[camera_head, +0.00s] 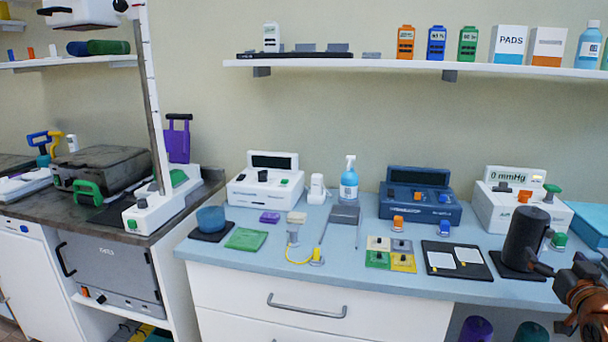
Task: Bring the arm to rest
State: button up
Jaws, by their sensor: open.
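My gripper (568,272) is at the right edge of the view, over the right end of the blue counter (270,258). Its dark fingers point left and its copper-brown wrist runs down out of the picture. It is open, and I see nothing held in it. A dark grey cylinder (525,238) stands upright on a black mat (508,266) just left of the fingers. Whether the fingers touch it I cannot tell. The rest of my arm is outside the picture.
A white gauge unit (494,212) and a teal box (590,222) stand behind the gripper. A black tray with white pads (456,260) lies left of the cylinder. A shelf (400,66) with bottles and boxes runs above. The counter's front edge has a narrow clear strip.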

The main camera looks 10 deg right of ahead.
aim_at(478, 295)
jog(key=w+a+f+g, duration=0.1)
jog(key=a, duration=0.1)
jog(key=w+a+f+g+y, duration=0.1)
jog(key=a+f, duration=0.1)
jog(key=w+a+f+n+g, duration=0.1)
jog(key=a+f, duration=0.1)
jog(key=shift+f+y, duration=0.2)
jog(key=shift+y, duration=0.1)
jog(key=a+f+g, duration=0.1)
jog(key=a, duration=0.1)
jog(key=a+f+g, duration=0.1)
jog(key=a+f, duration=0.1)
jog(key=s+a+f+g+y, duration=0.1)
jog(key=a+f, duration=0.1)
jog(key=a, duration=0.1)
jog(key=shift+n+g, duration=0.3)
jog(key=s+a+f+n+g+y, duration=0.1)
jog(key=s+a+f+g, duration=0.25)
jog(key=s+a, duration=0.35)
jog(key=s+a+f+g+y, duration=0.1)
jog(key=s+a+f+g, duration=0.1)
jog(key=s+a+g, duration=0.45)
jog(key=s+a+r+n+g+y, duration=0.1)
jog(key=s+a+r+g, duration=0.2)
jog(key=s+a, duration=1.25)
notch_tip(478, 295, up, 14)
jog(key=d+p, duration=0.2)
jog(key=p, duration=1.2)
jog(key=shift+t, duration=0.4)
